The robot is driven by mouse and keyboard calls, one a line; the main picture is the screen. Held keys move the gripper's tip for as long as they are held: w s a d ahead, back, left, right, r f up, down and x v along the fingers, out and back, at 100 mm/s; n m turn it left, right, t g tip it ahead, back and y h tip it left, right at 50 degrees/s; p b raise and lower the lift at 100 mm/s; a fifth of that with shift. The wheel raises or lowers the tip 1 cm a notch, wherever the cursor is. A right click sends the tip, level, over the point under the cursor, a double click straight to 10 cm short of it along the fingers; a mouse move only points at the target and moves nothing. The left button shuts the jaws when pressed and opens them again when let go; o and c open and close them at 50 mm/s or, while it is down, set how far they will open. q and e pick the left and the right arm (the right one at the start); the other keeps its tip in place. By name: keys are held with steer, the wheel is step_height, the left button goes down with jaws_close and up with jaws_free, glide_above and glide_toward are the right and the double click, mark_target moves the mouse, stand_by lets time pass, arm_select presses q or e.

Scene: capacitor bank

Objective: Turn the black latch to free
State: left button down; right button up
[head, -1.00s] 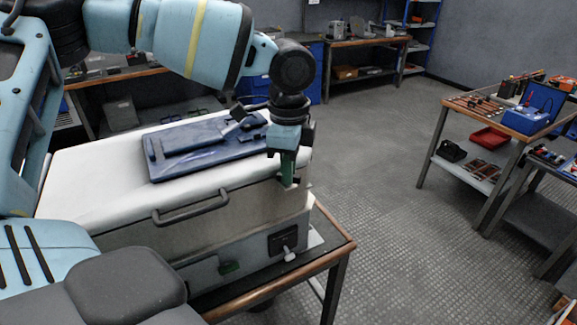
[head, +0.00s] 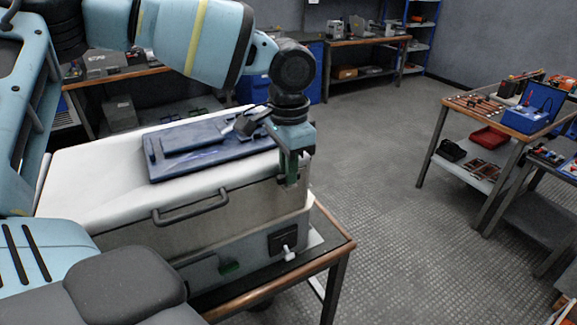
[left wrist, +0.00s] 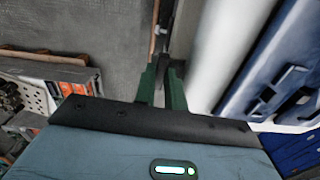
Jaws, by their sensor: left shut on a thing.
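The white and grey capacitor bank cabinet (head: 90,200) stands on a wood-edged table. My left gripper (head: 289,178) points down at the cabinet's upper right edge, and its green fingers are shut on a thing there. In the left wrist view my left gripper (left wrist: 162,88) has a dark piece, seemingly the black latch (left wrist: 163,68), between its green fingertips. The latch is mostly hidden by the fingers, and I cannot tell its exact angle. In the head view I cannot make the latch out. My right gripper is not in view.
A blue tray-like panel (head: 165,174) lies on the cabinet top. A grey handle (head: 190,208) and a black plate with a white lever (head: 285,251) are on its front. A workbench (head: 440,152) stands at the right. The floor between is clear.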

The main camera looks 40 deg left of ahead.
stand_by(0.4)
arm_select(q)
steer(key=c, duration=1.5)
jaws_free()
steer(key=shift+o, duration=0.2)
